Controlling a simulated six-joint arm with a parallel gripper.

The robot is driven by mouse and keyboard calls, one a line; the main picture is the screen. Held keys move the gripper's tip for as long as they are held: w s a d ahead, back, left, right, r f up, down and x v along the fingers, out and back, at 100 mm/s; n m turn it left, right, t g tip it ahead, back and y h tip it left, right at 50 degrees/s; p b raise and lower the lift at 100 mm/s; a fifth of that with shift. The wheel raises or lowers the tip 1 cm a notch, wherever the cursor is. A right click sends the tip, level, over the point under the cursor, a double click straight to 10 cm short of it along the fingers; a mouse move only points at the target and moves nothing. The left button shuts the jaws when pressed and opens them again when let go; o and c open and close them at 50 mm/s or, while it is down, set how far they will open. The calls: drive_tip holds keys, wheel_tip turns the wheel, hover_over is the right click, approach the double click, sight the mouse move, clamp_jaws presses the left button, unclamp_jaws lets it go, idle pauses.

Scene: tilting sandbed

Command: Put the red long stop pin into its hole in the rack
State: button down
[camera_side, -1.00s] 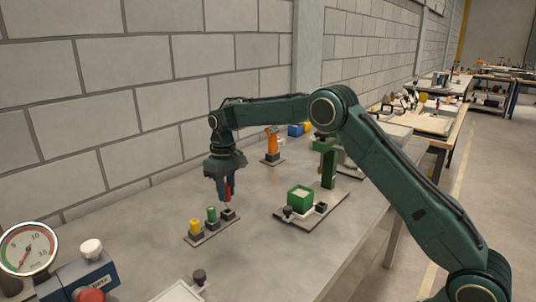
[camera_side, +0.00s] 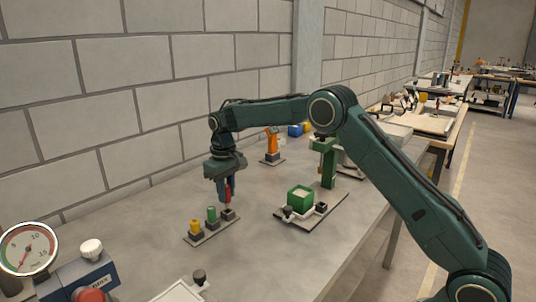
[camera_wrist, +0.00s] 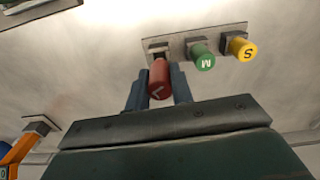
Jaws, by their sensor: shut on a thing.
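The red long stop pin (camera_wrist: 159,80), marked L, is between the two blue fingers of my gripper (camera_wrist: 158,92) in the wrist view. My gripper (camera_side: 227,196) is shut on it, and the red pin (camera_side: 228,196) points down in the side view. The rack (camera_side: 212,232) is a grey plate with several dark sockets in a row. The pin's lower end is at or just above the end socket (camera_side: 229,214); I cannot tell how far it is in. This socket also shows in the wrist view (camera_wrist: 158,48), with its hole partly hidden by the pin.
The green M pin (camera_wrist: 203,57) and yellow S pin (camera_wrist: 241,46) stand in the other sockets. A green sand box (camera_side: 300,198) on a plate stands to the right. An orange stand (camera_side: 272,146) is behind. A gauge (camera_side: 28,248) is front left.

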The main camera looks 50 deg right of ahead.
sight(226, 186)
drive_tip(key=shift+f, duration=1.65)
idle(0.9)
drive_tip(key=c, duration=1.1)
unclamp_jaws()
drive_tip(key=shift+c, duration=0.2)
drive_tip(key=shift+r, duration=0.15)
wheel_tip(226, 186, up, 13)
drive_tip(key=shift+f, duration=0.1)
drive_tip(key=shift+r, duration=0.35)
